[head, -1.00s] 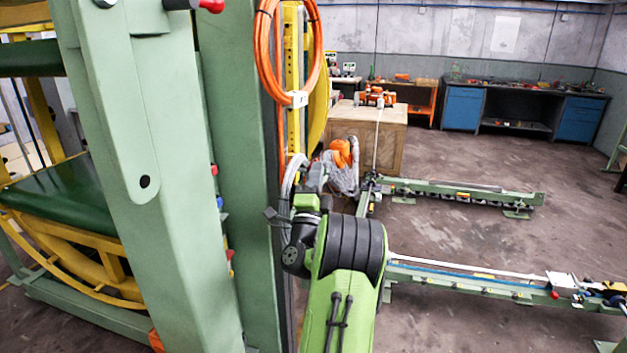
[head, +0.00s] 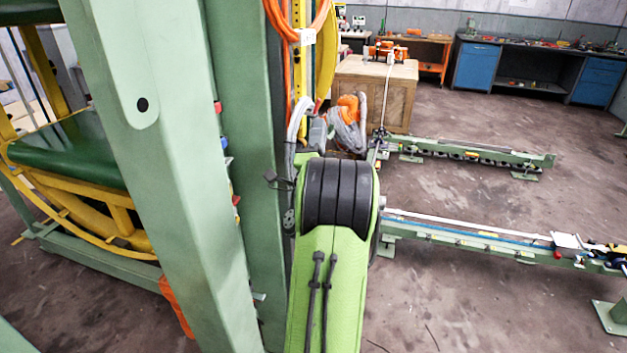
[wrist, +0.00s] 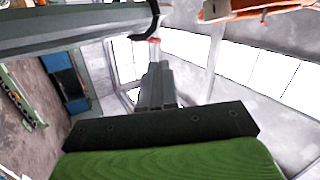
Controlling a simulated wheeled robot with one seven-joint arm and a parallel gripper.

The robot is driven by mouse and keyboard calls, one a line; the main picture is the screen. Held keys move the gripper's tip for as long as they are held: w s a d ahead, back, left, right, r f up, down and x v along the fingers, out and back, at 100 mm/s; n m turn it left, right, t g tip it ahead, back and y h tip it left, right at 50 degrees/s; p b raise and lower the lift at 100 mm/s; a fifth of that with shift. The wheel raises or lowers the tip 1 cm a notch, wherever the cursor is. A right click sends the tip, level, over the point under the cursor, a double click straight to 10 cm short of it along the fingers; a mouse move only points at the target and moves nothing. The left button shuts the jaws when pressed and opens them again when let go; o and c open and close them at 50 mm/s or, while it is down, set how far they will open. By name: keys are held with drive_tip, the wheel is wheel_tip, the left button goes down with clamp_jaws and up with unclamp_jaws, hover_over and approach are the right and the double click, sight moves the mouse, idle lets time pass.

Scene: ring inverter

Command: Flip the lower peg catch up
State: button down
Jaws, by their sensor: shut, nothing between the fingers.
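My gripper (wrist: 157,82) shows in the wrist view as two grey fingers shut together, with nothing between them. Just beyond the fingertips is a small red piece (wrist: 154,41) with a curved black part (wrist: 152,20) above it. I cannot tell whether these belong to the lower peg catch, or whether the fingers touch them. In the head view my green and black arm hides the gripper beside the tall green post (head: 240,130). A red peg end (head: 218,107) shows on the post's edge. The lower peg catch cannot be made out for certain.
A grey beam (wrist: 70,28) crosses the upper left of the wrist view, and an orange part (wrist: 255,9) is at upper right. Orange cable (head: 285,25) hangs beside the post. A wooden crate (head: 398,92) and low green rails (head: 470,150) stand right, with open floor between.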

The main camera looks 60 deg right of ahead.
drive_tip(key=b+v, duration=0.5)
drive_tip(key=v, duration=0.5)
drive_tip(key=shift+a+f, duration=0.2)
